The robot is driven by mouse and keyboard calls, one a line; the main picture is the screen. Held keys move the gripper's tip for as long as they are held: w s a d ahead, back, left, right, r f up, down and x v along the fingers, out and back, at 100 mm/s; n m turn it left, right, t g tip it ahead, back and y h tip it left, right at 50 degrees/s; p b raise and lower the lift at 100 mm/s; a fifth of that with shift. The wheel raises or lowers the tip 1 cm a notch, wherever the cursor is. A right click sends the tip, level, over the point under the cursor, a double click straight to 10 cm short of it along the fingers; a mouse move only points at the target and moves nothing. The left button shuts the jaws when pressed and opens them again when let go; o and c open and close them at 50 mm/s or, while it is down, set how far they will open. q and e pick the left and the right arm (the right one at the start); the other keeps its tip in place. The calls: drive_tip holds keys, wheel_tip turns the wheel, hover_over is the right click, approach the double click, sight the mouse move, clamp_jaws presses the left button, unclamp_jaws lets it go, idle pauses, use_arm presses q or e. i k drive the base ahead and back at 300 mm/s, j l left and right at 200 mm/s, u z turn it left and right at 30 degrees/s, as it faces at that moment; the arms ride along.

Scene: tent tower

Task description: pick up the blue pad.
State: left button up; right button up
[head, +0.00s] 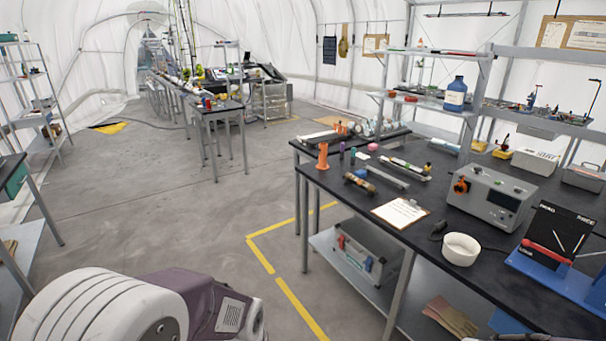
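A flat blue item (506,322), perhaps the blue pad, shows in part at the bottom right, on the lower shelf under the right-hand bench. The bench's edge cuts off part of it. A dark blue quilted piece (329,50) also hangs on the far tent wall; I cannot tell which of these is the pad. Neither of my grippers is in view. A white and purple part of my own body fills the bottom left.
The black-topped bench (340,180) holds a clipboard (400,212), a white bowl (461,249), a grey instrument box (490,196) and a blue stand (560,277). Brown cloth (450,316) and a grey case (367,252) lie below. The grey floor at centre left is clear.

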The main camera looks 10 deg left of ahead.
sight(361, 173)
drive_tip(key=i+j, duration=0.35)
drive_tip(key=i, duration=0.35)
drive_tip(key=i+j+z, duration=0.15)
drive_tip(key=i+j, duration=0.2)
drive_tip(key=i, duration=0.35)
drive_tip(key=i+j, duration=0.45)
drive_tip(key=i, duration=0.25)
drive_tip(key=i+j+z, duration=0.15)
drive_tip(key=i+j, duration=0.3)
drive_tip(key=i, duration=0.25)
drive_tip(key=i+j, duration=0.5)
drive_tip(key=i, duration=0.15)
drive_tip(key=z, duration=0.05)
